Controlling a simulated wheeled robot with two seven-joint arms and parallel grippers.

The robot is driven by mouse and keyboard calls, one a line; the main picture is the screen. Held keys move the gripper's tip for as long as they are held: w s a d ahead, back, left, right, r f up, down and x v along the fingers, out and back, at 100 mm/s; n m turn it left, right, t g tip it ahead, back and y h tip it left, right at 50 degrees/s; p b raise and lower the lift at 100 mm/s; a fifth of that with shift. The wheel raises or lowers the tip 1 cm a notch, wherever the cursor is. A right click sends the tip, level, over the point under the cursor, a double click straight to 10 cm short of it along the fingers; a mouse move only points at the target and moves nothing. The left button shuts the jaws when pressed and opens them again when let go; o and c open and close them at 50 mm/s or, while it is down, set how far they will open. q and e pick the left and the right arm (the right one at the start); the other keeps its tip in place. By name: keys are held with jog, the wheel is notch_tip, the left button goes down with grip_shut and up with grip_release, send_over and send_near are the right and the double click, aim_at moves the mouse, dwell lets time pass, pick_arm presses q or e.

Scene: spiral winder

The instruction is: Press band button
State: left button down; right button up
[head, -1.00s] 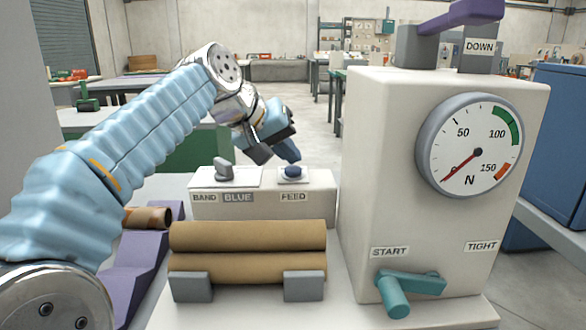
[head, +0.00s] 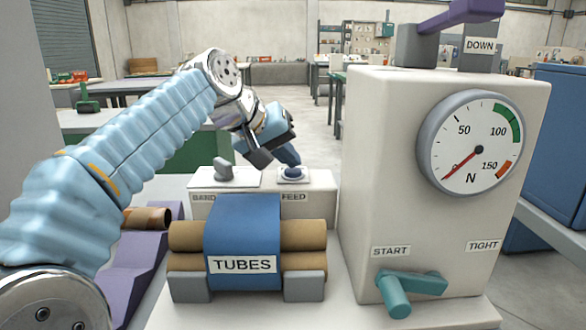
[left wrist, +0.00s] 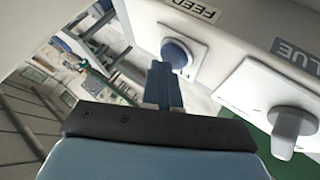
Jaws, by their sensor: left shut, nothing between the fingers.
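The blue round button (head: 293,172) sits on a white plate marked FEED on the low cream box (head: 265,205). It also shows in the left wrist view (left wrist: 176,54). My left gripper (head: 289,158) is shut and empty, its fingertips pointing down at the button. The tips look in contact with it or very close; I cannot tell which. In the left wrist view the shut fingers (left wrist: 163,82) end beside the button. A blue band (head: 243,240) with a TUBES label lies around the two brown tubes (head: 305,235) in front of the box. My right gripper is not in view.
A grey selector knob (head: 223,171) stands left of the button, above the partly hidden BAND label. A tall cream housing (head: 390,150) with a dial gauge (head: 470,144) and teal lever (head: 410,287) rises at right. A purple ramp (head: 135,265) lies at left.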

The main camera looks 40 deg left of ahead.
aim_at(289, 171)
pick_arm(q)
jog(key=shift+r+p, duration=0.8)
jog(key=shift+r, duration=0.1)
notch_tip(289, 171, up, 3)
jog(key=p, duration=0.3)
jog(key=shift+r+p, duration=0.3)
jog(key=shift+r, duration=0.65)
